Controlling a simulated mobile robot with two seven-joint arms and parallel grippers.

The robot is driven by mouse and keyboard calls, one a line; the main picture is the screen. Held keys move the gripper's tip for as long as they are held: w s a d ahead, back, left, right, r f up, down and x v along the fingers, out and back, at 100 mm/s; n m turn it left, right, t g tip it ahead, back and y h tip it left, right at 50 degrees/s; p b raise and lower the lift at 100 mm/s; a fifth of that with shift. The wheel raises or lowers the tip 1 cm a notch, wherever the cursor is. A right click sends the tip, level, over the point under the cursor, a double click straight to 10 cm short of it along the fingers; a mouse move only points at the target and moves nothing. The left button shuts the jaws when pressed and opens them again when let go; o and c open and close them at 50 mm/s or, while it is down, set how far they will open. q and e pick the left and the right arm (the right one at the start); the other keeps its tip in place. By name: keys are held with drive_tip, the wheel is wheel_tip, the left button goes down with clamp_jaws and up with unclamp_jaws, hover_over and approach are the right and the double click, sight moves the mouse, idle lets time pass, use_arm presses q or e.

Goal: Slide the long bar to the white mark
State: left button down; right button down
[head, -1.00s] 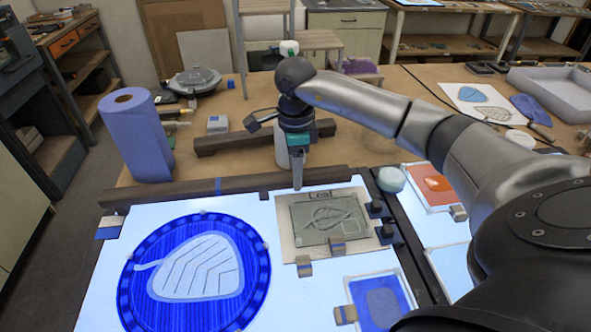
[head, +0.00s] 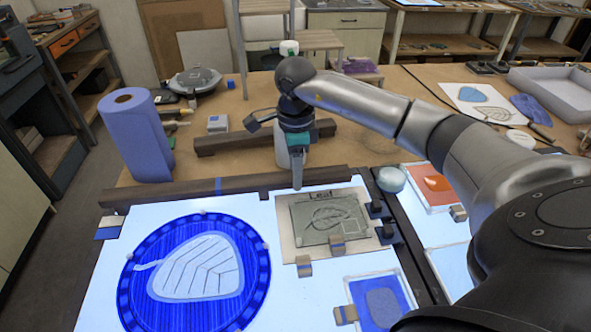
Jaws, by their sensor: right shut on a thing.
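The long bar (head: 165,192) is dark wood and lies along the back edge of the lit glass table (head: 285,292). It has a blue band (head: 218,186) around it and a small dark block (head: 264,195) at its front side. My right gripper (head: 297,182) points down at the bar, right of the dark block, and is shut on the bar; its fingers hide part of it. I cannot make out a clear white mark on the bar or next to it. My left gripper is not in view.
A second dark bar (head: 225,145) lies behind, near a blue paper roll (head: 137,138). A round blue leaf panel (head: 135,295) and a grey leaf relief (head: 315,222) lie on the lit table. A blue and white block (head: 108,227) sits near the bar's left end.

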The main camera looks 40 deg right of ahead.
idle(0.4)
drive_tip(key=shift+s+a, duration=0.15)
drive_tip(key=shift+s, duration=0.15)
drive_tip(key=shift+c, duration=1.6)
unclamp_jaws()
drive_tip(key=shift+r, duration=0.15)
wheel_tip(320, 180, up, 15)
drive_tip(key=p, duration=0.1)
